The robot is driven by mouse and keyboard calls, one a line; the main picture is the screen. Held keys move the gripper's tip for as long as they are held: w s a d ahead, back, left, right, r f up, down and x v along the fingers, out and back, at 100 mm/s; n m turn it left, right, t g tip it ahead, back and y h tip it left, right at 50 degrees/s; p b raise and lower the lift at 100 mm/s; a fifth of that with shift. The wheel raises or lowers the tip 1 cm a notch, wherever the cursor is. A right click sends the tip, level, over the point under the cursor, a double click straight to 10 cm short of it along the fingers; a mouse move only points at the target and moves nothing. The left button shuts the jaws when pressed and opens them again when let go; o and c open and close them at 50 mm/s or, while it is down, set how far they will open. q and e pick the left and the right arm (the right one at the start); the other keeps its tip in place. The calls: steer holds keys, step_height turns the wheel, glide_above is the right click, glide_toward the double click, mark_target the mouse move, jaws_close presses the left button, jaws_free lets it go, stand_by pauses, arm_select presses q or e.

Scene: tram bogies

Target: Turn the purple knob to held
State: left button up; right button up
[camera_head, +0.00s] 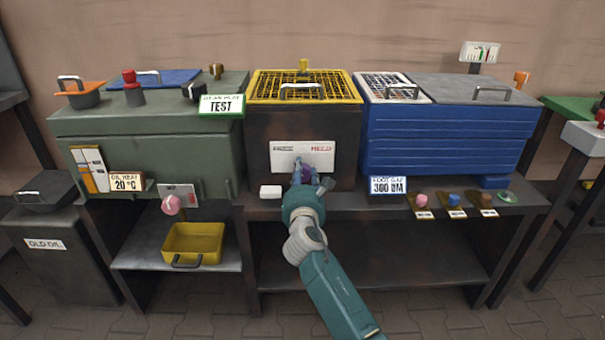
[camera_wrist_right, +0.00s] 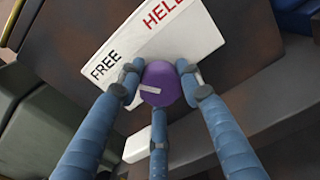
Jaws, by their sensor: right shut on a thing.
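The purple knob (camera_wrist_right: 165,80) sits on a white plate (camera_head: 290,150) lettered FREE on the left and HELD on the right, on the front of the dark box with the yellow grid. In the wrist view a short white mark on the knob lies on the side nearer FREE. My right gripper (camera_head: 303,172) is at the plate, and in the wrist view its fingers (camera_wrist_right: 160,88) are shut around the knob. In the head view the gripper hides most of the knob. My left gripper is not in view.
A small white block (camera_head: 270,191) lies on the bench ledge just left of my right gripper. A green box (camera_head: 150,140) stands to the left and a blue box (camera_head: 445,140) to the right. Small coloured knobs (camera_head: 454,200) line the ledge at right.

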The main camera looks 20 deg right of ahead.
steer(key=m, duration=0.4)
steer(key=shift+d+r, duration=0.15)
steer(key=shift+r, duration=0.15)
steer(key=m+b, duration=0.1)
steer(key=m, duration=0.3)
steer(key=shift+m, duration=0.4)
steer(key=m+b, duration=0.1)
steer(key=m, duration=0.4)
steer(key=shift+d+f, duration=0.1)
steer(key=shift+d, duration=0.05)
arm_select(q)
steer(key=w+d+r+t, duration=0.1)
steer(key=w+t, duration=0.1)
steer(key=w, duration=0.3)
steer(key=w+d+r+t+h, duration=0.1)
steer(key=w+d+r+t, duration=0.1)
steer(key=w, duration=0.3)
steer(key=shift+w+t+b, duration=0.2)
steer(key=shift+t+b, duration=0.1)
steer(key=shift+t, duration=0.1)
arm_select(e)
steer(key=shift+m, duration=0.5)
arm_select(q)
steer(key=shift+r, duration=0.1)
arm_select(e)
steer(key=shift+d+f, duration=0.1)
